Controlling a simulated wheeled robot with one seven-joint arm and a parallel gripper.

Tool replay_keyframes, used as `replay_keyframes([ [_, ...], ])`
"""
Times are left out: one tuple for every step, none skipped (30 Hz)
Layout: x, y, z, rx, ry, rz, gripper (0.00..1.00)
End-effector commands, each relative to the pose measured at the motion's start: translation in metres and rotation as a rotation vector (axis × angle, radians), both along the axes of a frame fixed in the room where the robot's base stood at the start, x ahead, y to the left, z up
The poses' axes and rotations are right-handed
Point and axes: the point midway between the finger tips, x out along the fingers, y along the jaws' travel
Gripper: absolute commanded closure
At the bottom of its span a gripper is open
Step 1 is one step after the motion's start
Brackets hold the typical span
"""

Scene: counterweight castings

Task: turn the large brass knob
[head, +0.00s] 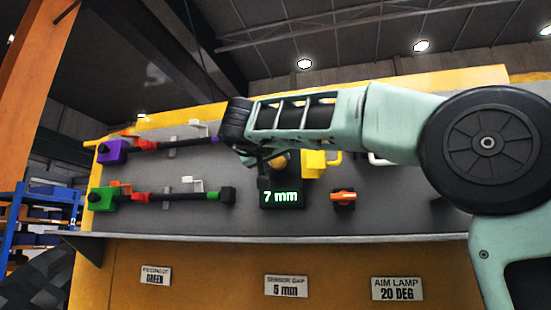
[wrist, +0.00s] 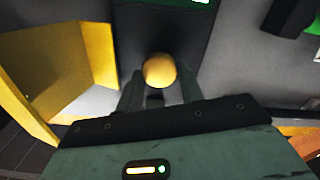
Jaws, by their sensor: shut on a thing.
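The large brass knob (wrist: 159,70) is a round yellow-gold knob on a dark box (wrist: 128,40) in the wrist view. My gripper (wrist: 160,84) has a finger on each side of the knob and is shut on it. In the head view the knob (head: 279,162) is partly hidden behind my gripper (head: 262,158). A plate (head: 286,286) on the yellow front below reads "SENSOR GAP 5 mm".
A yellow bracket (head: 313,164) stands close to the right of the knob. An orange-handled switch (head: 343,197) is lower right. Purple (head: 112,151) and green (head: 104,199) blocks with dark rods lie to the left. Plates (head: 397,289) line the front.

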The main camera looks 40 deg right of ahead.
Motion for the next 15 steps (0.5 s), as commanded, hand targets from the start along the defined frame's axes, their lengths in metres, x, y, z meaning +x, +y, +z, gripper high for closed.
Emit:
replay_keyframes([
  [-0.0001,0.0002,0.0006,0.010,-0.013,0.000,0.86],
  [-0.0002,0.0001,0.0008,0.018,-0.024,0.000,0.86],
  [-0.0003,-0.0001,0.0010,0.032,-0.041,0.000,0.86],
  [-0.0004,-0.0002,0.0011,0.042,-0.054,0.000,0.86],
  [-0.0006,-0.0003,0.0012,0.054,-0.069,0.000,0.86],
  [-0.0007,-0.0005,0.0012,0.073,-0.092,0.000,0.86],
  [-0.0007,-0.0006,0.0013,0.086,-0.109,0.000,0.86],
  [-0.0008,-0.0005,0.0013,0.101,-0.128,0.000,0.86],
  [-0.0010,-0.0005,0.0012,0.122,-0.155,0.000,0.86],
  [-0.0010,-0.0006,0.0012,0.138,-0.175,0.000,0.86],
  [-0.0011,-0.0005,0.0012,0.154,-0.198,0.000,0.86],
  [-0.0012,-0.0005,0.0013,0.178,-0.228,0.000,0.86],
  [-0.0014,-0.0005,0.0012,0.196,-0.251,0.000,0.86],
  [-0.0015,-0.0004,0.0012,0.214,-0.273,0.001,0.86],
  [-0.0016,-0.0005,0.0012,0.237,-0.303,0.001,0.86],
])
